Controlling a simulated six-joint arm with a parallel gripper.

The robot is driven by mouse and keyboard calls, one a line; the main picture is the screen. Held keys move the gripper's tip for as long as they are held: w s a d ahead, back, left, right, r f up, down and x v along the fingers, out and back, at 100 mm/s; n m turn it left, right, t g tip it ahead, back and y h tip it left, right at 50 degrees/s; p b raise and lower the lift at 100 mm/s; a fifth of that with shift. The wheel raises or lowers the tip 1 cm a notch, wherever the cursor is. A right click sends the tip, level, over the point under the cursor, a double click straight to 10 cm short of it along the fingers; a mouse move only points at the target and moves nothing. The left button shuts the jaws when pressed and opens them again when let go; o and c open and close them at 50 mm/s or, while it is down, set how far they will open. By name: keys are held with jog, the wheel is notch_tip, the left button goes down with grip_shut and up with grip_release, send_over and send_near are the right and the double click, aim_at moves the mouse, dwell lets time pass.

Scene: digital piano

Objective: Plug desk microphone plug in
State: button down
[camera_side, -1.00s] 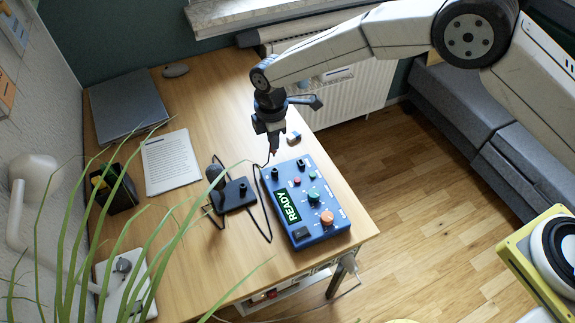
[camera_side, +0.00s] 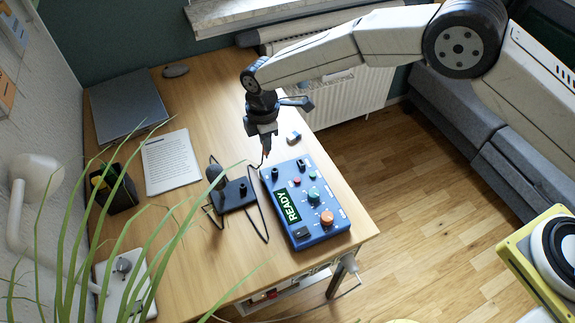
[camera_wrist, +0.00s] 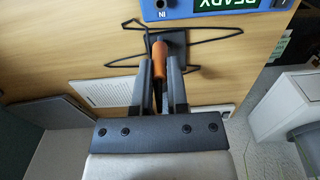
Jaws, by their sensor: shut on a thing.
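My gripper (camera_side: 265,146) is shut on the desk microphone plug, which shows as an orange-brown body between the fingers in the wrist view (camera_wrist: 159,62). It is above the desk, just behind the back left corner of the blue box (camera_side: 318,228). The box has a green READY display (camera_side: 287,206), knobs, and an "IN" label on its edge in the wrist view (camera_wrist: 161,14). The plug is apart from the box. The desk microphone (camera_side: 215,174) stands on a black base (camera_side: 233,196) left of the box, with its black cable looping on the desk.
A small blue and white object (camera_side: 293,137) lies behind the box. A sheet of paper (camera_side: 171,162), a pen holder (camera_side: 116,192) and a laptop (camera_side: 128,103) are to the left. Grass-like leaves cross the near left. Bare desk (camera_side: 218,108) lies at the back.

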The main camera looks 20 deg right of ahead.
jog(key=a, duration=0.7)
jog(key=shift+a+f, duration=0.15)
jog(key=shift+f, duration=0.1)
jog(key=shift+f, duration=0.2)
send_over(244, 190)
jog(key=shift+w+f, duration=0.25)
jog(key=shift+f, duration=1.05)
jog(key=shift+w+f, duration=0.2)
jog(key=shift+f, duration=1.05)
jog(key=shift+f, duration=1.05)
jog(key=shift+r, duration=0.2)
jog(key=shift+r, duration=0.4)
dwell(2.6)
